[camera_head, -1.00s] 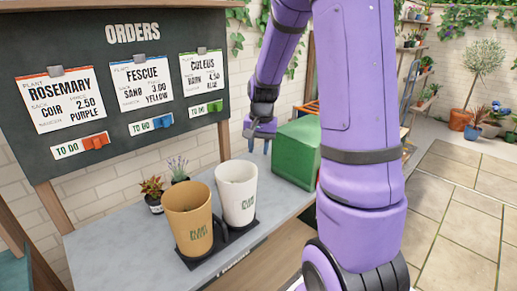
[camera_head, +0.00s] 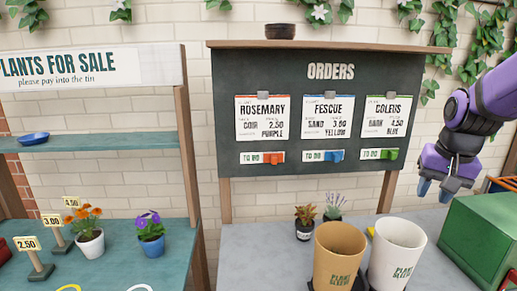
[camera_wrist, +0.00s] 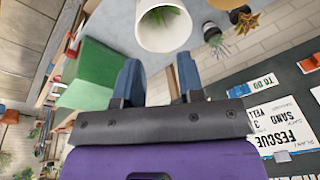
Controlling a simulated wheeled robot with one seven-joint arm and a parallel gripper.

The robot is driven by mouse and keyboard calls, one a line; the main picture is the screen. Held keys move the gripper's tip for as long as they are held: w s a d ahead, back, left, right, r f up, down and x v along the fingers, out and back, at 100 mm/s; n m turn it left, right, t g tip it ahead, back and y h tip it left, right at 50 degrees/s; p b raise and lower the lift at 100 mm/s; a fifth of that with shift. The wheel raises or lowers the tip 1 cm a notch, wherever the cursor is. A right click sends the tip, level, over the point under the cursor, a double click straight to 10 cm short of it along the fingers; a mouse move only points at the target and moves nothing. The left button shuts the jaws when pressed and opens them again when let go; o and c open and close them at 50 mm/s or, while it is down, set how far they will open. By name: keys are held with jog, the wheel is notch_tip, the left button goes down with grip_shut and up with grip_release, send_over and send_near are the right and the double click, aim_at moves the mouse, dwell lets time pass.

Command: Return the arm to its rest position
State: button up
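My gripper (camera_head: 436,187) is at the right of the head view, up in front of the wall and above the green box. In the wrist view my gripper's two blue fingers (camera_wrist: 158,82) stand apart with nothing between them. The purple arm reaches in from the right edge of the head view.
The orders board (camera_head: 316,110) hangs behind the counter, left of my gripper. A brown pot (camera_head: 338,262) and a white pot (camera_head: 397,255) stand on the counter, with a green box (camera_head: 480,240) to their right. A plant stall (camera_head: 90,165) is at left.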

jog(key=s+a+r+n+t, duration=0.1)
jog(key=s+a+r+n, duration=0.2)
jog(key=s, duration=0.4)
jog(key=s+a+r+n+t, duration=0.1)
jog(key=s+a+r, duration=0.3)
jog(key=s, duration=0.4)
jog(key=shift+s+a+n+t, duration=0.15)
jog(key=shift+a+n+t, duration=0.25)
jog(key=shift+a+n, duration=0.5)
